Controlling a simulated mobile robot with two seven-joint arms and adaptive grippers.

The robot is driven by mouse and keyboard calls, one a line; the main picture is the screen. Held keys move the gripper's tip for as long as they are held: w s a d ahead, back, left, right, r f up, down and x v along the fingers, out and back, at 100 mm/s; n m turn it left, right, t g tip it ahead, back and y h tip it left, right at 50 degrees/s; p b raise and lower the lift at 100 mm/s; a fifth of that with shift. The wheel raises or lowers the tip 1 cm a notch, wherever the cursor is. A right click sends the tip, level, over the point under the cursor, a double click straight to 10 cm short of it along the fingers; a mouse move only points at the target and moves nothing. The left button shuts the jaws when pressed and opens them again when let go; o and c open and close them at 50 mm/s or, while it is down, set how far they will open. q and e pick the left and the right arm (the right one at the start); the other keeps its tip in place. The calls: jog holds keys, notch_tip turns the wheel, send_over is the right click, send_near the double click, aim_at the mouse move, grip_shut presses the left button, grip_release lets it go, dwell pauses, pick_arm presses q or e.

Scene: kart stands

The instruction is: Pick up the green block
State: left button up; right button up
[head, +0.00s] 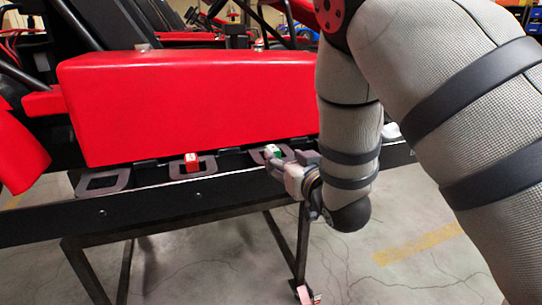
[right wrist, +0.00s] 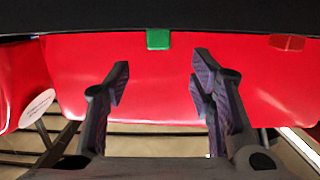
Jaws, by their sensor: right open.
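The green block (head: 273,152) sits on the black side rail of the kart stand, small and partly hidden by my gripper in the head view. In the right wrist view the green block (right wrist: 158,39) lies beyond the fingertips, roughly in line with the gap between them. My right gripper (head: 275,166) is at the rail beside the block. Its two fingers (right wrist: 160,75) are spread apart with nothing between them. My left gripper is not in view.
A red block (head: 191,162) stands on the rail left of the green one and also shows in the right wrist view (right wrist: 287,42). A large red kart side panel (head: 190,105) rises behind the rail (head: 110,213). A small white object (head: 391,131) lies farther right.

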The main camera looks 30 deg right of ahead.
aim_at(274, 149)
jog(key=x, duration=0.7)
jog(key=shift+f+b, duration=0.25)
jog(key=shift+b, duration=0.05)
jog(key=shift+w+d, duration=0.15)
jog(key=shift+w, duration=0.25)
jog(key=c, duration=1.1)
